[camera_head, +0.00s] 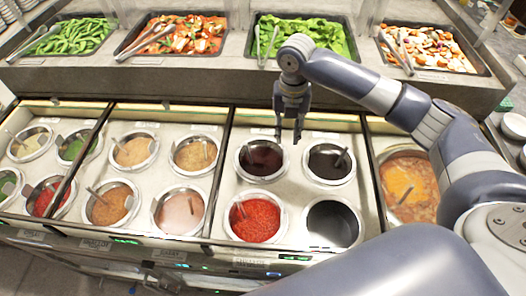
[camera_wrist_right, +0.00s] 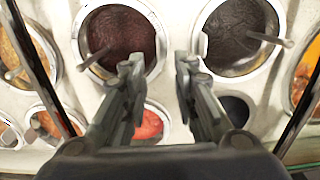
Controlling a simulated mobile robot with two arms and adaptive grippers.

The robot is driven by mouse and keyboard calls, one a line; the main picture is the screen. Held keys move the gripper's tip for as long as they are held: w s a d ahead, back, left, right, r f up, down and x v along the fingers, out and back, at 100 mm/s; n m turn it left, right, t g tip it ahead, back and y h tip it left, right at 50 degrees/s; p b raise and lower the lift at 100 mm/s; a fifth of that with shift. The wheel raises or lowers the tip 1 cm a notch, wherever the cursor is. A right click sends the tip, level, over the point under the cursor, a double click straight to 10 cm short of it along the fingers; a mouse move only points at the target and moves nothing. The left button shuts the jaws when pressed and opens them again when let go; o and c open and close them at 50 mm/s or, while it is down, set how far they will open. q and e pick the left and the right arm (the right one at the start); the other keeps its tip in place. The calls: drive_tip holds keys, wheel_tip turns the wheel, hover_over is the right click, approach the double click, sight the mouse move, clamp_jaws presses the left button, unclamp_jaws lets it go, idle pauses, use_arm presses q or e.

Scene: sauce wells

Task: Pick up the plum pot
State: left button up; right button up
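The pot of dark plum-red sauce (camera_head: 261,160), which looks like the plum pot, sits in the back row of a counter section right of the middle. In the right wrist view this pot (camera_wrist_right: 115,32) is at the upper left, just beyond the left finger. My right gripper (camera_head: 288,140) points down above the counter, by the right side of that pot. Its fingers (camera_wrist_right: 160,68) are apart with nothing between them. I cannot tell its exact height above the pot. My left gripper is not in view.
A near-black sauce pot (camera_head: 329,163) with a spoon stands to the right. In front are a bright red pot (camera_head: 255,219) and another dark pot (camera_head: 333,223). More sauce pots fill the left sections. Food trays with tongs (camera_head: 171,36) line the raised shelf behind.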

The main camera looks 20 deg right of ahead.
sight(285, 161)
drive_tip(key=f, duration=0.3)
drive_tip(key=shift+s+a+f, duration=0.15)
drive_tip(key=shift+s+f, duration=0.25)
drive_tip(key=shift+f+p, duration=0.3)
drive_tip(key=shift+f, duration=0.05)
drive_tip(key=shift+w+f, duration=0.1)
drive_tip(key=shift+f, duration=0.2)
wheel_tip(285, 161, down, 4)
drive_tip(key=shift+w+f+p, duration=0.15)
drive_tip(key=shift+f+p, duration=0.05)
drive_tip(key=shift+p, duration=0.5)
drive_tip(key=shift+f, duration=0.35)
drive_tip(key=shift+c, duration=0.8)
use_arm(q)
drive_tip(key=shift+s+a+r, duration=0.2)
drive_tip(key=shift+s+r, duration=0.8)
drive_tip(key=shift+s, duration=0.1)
use_arm(e)
clamp_jaws()
drive_tip(key=shift+w, duration=0.1)
